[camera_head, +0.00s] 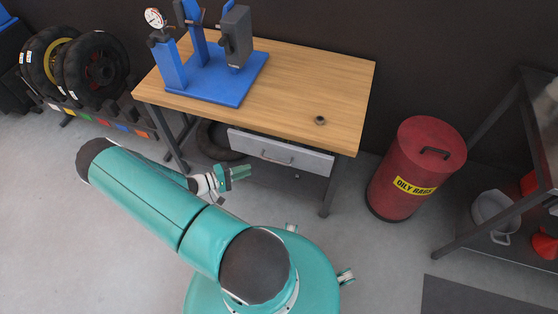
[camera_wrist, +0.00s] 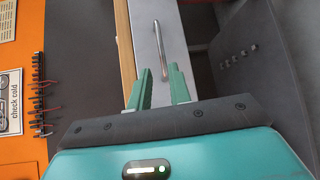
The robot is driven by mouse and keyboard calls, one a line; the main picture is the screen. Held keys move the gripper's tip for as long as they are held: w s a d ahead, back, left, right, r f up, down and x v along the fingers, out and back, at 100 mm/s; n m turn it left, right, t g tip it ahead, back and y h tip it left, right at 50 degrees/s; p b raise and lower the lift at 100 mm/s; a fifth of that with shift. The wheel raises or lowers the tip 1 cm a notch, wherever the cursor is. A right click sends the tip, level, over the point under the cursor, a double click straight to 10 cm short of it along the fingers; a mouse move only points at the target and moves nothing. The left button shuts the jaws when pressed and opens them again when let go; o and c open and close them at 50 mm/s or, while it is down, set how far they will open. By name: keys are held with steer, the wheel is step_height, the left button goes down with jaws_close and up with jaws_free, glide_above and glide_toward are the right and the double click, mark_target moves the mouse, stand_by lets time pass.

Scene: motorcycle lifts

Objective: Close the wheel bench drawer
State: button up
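The wheel bench (camera_head: 310,85) has a wooden top and dark legs, in the middle of the head view. Its grey drawer (camera_head: 310,162) hangs under the front edge at the right, with a thin bar handle (camera_head: 277,158). The drawer front seems to stand out a little from the bench; how far is hard to tell. In the wrist view the drawer front (camera_wrist: 146,36) and handle (camera_wrist: 162,50) lie just ahead of the fingers. My gripper (camera_head: 240,173) is left of and below the handle, apart from it. Its green fingers (camera_wrist: 160,69) are spread and empty.
A blue wheel stand (camera_head: 210,78) and a small dark ring (camera_head: 320,120) are on the bench top. Tires (camera_head: 90,65) stand at the left. A red oily rags bin (camera_head: 412,165) stands right of the bench. The floor in front is clear.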

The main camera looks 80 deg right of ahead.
mark_target(276, 161)
steer(key=x, duration=1.3)
steer(key=shift+s+d, duration=0.15)
steer(key=shift+s, duration=0.1)
jaws_close()
